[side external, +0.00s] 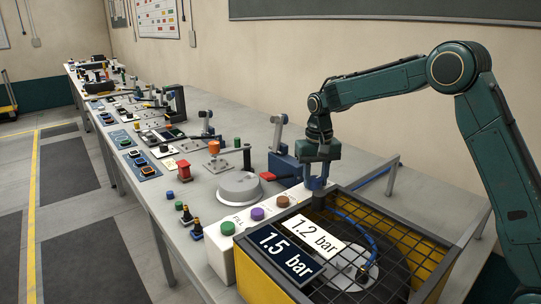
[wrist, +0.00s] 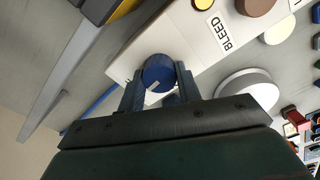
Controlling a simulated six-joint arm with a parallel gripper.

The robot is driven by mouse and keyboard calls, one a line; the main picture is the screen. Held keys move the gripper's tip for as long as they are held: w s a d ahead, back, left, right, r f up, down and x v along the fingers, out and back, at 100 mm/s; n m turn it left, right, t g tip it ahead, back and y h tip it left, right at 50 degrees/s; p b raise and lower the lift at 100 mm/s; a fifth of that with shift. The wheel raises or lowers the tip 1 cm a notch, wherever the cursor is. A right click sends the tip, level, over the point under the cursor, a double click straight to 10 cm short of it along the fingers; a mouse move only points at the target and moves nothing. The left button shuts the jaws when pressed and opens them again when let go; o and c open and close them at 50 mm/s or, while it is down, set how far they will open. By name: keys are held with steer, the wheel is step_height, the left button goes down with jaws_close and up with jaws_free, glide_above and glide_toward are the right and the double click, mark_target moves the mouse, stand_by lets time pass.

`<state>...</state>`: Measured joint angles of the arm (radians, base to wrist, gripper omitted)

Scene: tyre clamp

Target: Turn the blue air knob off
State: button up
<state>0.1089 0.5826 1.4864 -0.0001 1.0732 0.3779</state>
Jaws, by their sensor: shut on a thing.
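The blue air knob (wrist: 158,73) is in the wrist view, a round blue knob with a short white mark on its face, at the end of a white control panel (wrist: 178,42). My gripper (wrist: 159,85) has one finger on each side of the knob and is shut on it. In the side view my gripper (side external: 317,180) reaches down at the far end of the white panel (side external: 242,250), behind the cage. The white mark points toward the lower left in the wrist view.
A yellow cage with a black mesh top (side external: 380,240) stands right beside the panel, with signs reading "1.5 bar" (side external: 284,252) and "1.2 bar" (side external: 315,237). A grey round disc (side external: 240,187) and a blue clamp (side external: 284,160) stand close behind. Several coloured buttons line the panel.

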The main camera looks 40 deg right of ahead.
mark_target(316, 178)
steer(key=shift+m, duration=0.6)
steer(key=o, duration=1)
steer(key=shift+r, duration=0.15)
step_height(316, 178, up, 14)
steer(key=shift+f, duration=0.2)
